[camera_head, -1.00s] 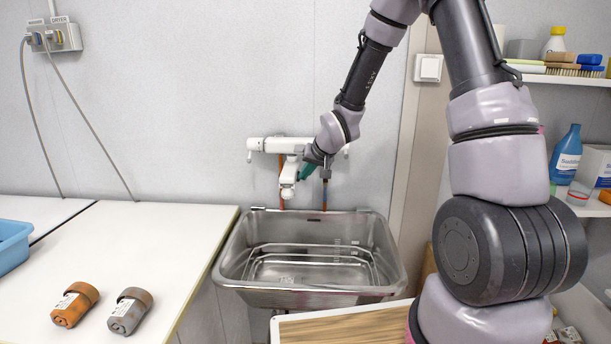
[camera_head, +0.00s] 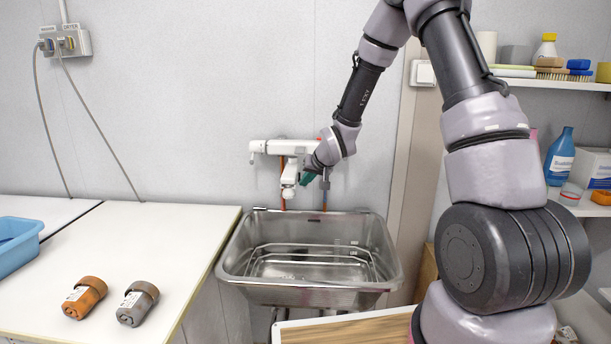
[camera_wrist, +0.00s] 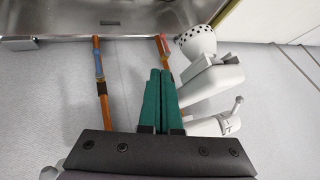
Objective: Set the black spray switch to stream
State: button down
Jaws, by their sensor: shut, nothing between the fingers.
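The white wall tap (camera_head: 287,147) with its spray head (camera_head: 288,190) hangs above the steel basin. In the wrist view the spray head (camera_wrist: 196,42) shows its perforated face, with a small dark piece (camera_wrist: 232,58) on its side that looks like the black spray switch. My gripper (camera_wrist: 160,73) has its green fingers shut together with nothing between them. The fingers lie beside the tap body, just left of the spray head in the wrist view, apart from the dark piece. In the head view my gripper (camera_head: 306,179) is right of the spray head; the switch cannot be made out there.
The steel basin (camera_head: 228,262) is below the tap. Copper pipes (camera_wrist: 102,90) run along the wall close to my fingers. A white counter (camera_head: 200,235) on the left holds an orange container (camera_head: 85,298) and a grey container (camera_head: 137,303). Shelves stand at the right.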

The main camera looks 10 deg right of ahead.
jog(key=shift+r, duration=0.8)
